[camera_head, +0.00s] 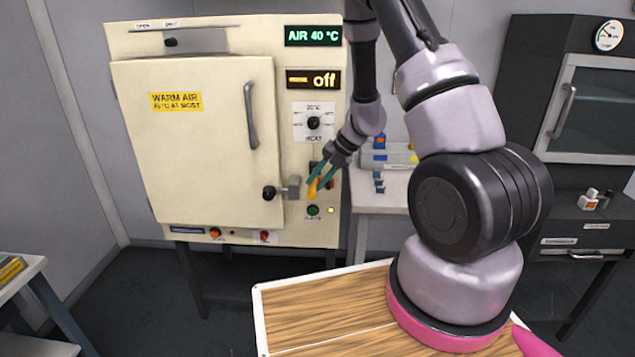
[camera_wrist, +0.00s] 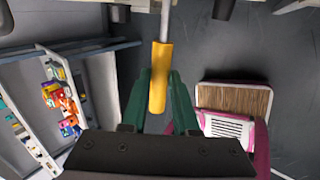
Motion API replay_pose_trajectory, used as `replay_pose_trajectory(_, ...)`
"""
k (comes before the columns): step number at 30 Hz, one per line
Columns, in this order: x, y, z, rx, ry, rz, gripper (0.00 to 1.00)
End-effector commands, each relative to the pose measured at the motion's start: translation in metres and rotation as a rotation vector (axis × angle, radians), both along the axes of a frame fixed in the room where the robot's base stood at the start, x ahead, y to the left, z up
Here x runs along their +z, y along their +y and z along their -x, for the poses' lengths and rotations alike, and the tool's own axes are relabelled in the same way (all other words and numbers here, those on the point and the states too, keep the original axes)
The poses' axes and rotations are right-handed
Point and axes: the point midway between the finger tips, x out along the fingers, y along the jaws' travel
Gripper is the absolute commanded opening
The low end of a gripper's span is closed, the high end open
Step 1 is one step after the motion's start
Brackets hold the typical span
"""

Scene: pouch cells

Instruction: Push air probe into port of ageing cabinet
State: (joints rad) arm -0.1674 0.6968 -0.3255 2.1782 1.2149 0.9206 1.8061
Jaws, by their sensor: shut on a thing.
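The cream ageing cabinet (camera_head: 200,190) stands at the left centre of the head view, its door closed. My gripper (camera_head: 318,185) is at the lower right of its front panel, its teal fingers shut on the yellow handle of the air probe (camera_head: 312,189). In the wrist view the yellow handle of the probe (camera_wrist: 158,75) lies between both fingers, and its thin metal rod runs to the top edge, so its tip is out of sight. I cannot make out the port, nor whether the rod is inside it.
A latch handle (camera_head: 292,188) juts out just left of my gripper, and a green button (camera_head: 313,210) is below. A side bench (camera_head: 378,195) with small items stands right of the cabinet. The wooden-topped deck (camera_head: 330,305) in front is clear.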

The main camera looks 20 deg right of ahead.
Motion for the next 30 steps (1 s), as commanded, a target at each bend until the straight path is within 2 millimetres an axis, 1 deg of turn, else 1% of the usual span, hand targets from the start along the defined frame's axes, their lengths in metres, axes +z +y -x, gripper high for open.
replay_pose_trajectory(30,0.0,-0.008,-0.024,0.0,0.0,0.0,0.0)
